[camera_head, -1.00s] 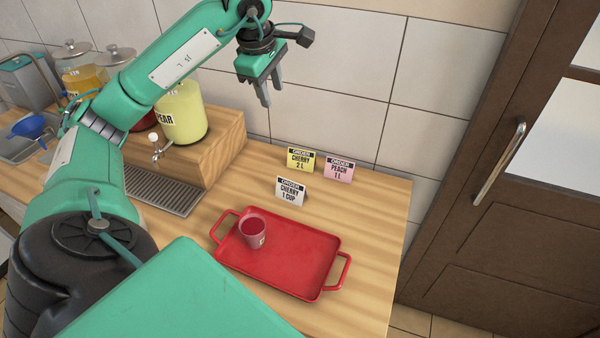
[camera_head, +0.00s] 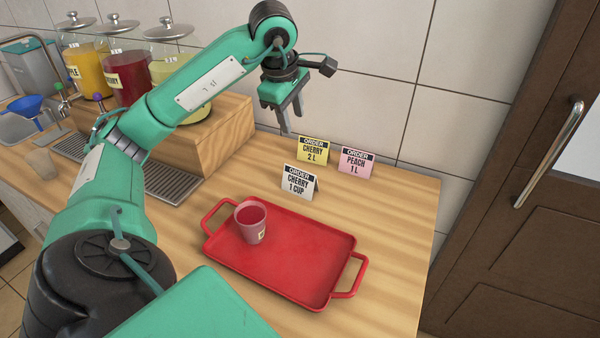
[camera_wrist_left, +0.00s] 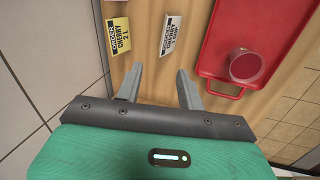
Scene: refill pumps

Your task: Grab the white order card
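The white order card (camera_head: 299,182), reading "CHERRY 1 CUP", stands folded on the wooden counter just behind the red tray. It also shows in the left wrist view (camera_wrist_left: 170,36), ahead of and between the fingertips. My left gripper (camera_head: 292,118) hangs above the counter, behind and a little left of the card. Its two fingers point down, apart and empty; in the left wrist view they are spread (camera_wrist_left: 160,85) with wood showing between them. My right gripper is not in view.
A yellow card (camera_head: 313,150) and a pink card (camera_head: 354,160) stand behind the white one. A red tray (camera_head: 290,275) with a cup of red drink (camera_head: 251,222) lies in front. Drink jars (camera_head: 127,78) stand on a wooden riser (camera_head: 215,130) at left. The wall is close behind.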

